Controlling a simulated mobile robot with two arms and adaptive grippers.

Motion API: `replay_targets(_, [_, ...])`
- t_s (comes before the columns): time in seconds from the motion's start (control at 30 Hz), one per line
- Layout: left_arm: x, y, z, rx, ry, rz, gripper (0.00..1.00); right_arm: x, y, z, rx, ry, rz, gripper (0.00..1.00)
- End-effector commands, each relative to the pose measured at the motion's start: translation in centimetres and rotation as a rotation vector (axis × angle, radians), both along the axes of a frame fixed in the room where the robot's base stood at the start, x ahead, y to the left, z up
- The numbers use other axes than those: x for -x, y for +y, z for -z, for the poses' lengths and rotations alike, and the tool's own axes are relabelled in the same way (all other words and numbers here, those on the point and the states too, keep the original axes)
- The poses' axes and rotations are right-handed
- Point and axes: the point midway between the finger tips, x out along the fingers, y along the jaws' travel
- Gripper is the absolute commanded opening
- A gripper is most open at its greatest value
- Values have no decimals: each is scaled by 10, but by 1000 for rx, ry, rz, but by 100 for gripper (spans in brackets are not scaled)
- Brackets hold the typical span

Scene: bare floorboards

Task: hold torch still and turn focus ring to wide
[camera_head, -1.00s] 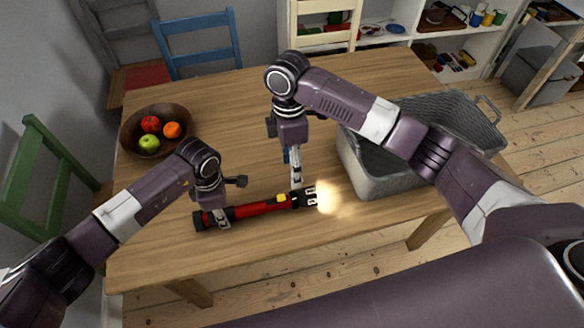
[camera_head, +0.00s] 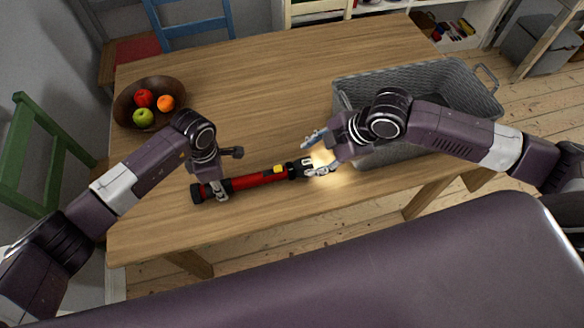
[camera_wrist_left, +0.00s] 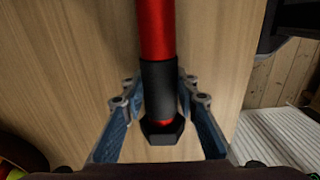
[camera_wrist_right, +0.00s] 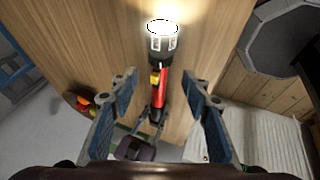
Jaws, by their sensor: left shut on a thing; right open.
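The torch (camera_head: 255,181) is red with black ends and a yellow switch (camera_head: 279,169). It lies lengthwise near the table's front edge, its lit lens end to the right. My left gripper (camera_head: 219,190) is shut on its black tail section, which also shows in the left wrist view (camera_wrist_left: 158,90). The black focus ring (camera_wrist_right: 161,46) with white marks is at the lit end. My right gripper (camera_head: 311,155) is open at that end, coming from the right. Its fingers stand apart, and in the right wrist view the ring shows beyond the fingertips; contact cannot be told.
A grey woven basket (camera_head: 420,80) stands at the table's right, behind my right arm. A brown bowl (camera_head: 128,112) of fruit stands at the back left. The middle of the wooden table (camera_head: 255,80) is clear. Chairs stand at the left and back.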

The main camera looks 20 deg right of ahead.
Motion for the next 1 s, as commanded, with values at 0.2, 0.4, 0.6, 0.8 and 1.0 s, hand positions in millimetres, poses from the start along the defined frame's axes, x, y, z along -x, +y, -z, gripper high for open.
replay_targets(0.2, [0,0,0,0,0,1,0,-2,7,10,-13,-10,-5,43])
replay_targets(0.4, [0,0,0,0,0,1,0,-14,22,44,-13,-8,-5,43])
replay_targets(0.6, [0,0,0,1,0,0,0,-26,36,77,-11,-9,-6,43])
replay_targets(0.8, [0,0,0,1,-1,0,0,-34,44,96,-10,-9,-4,43])
replay_targets(1.0, [0,0,0,1,-1,0,0,-36,46,102,-7,-10,-5,43])
